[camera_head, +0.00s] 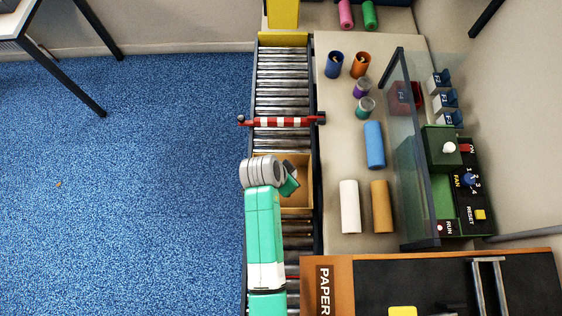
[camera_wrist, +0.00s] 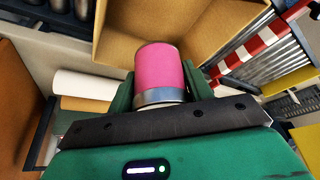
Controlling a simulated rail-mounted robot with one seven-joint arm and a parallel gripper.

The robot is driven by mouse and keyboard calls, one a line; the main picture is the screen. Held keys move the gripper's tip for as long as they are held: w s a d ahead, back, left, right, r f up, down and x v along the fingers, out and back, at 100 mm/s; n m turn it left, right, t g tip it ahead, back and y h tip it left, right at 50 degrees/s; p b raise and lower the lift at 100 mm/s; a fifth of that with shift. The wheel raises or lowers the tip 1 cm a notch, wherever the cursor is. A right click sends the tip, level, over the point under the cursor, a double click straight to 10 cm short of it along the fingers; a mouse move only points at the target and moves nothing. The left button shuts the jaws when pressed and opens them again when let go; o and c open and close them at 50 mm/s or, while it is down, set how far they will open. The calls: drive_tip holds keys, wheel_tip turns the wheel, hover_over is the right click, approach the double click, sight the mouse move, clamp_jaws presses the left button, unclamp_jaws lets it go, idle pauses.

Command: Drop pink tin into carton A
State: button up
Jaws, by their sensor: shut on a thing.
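The pink tin (camera_wrist: 159,68) shows in the wrist view, a pink cylinder with a metal band at its near end. My gripper (camera_wrist: 162,92) is shut on it, with one green finger on each side. In the wrist view the tin lies in front of the inside of an open brown carton (camera_wrist: 118,33). In the head view the carton (camera_head: 305,199) sits on the roller conveyor, and my gripper (camera_head: 290,182) is over it. The tin is hidden by my arm in the head view. No letter shows on the carton.
A red-and-white striped bar (camera_head: 282,121) crosses the conveyor (camera_head: 284,85) just beyond the carton. On the bench at right are several rolls, including a blue one (camera_head: 374,145) and a white one (camera_head: 350,206), and open tins. A clear panel (camera_head: 408,150) stands before the control box.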

wheel_tip(320, 180, down, 6)
drive_tip(key=b, duration=0.6)
drive_tip(key=o, duration=1.1)
drive_tip(key=v, duration=0.8)
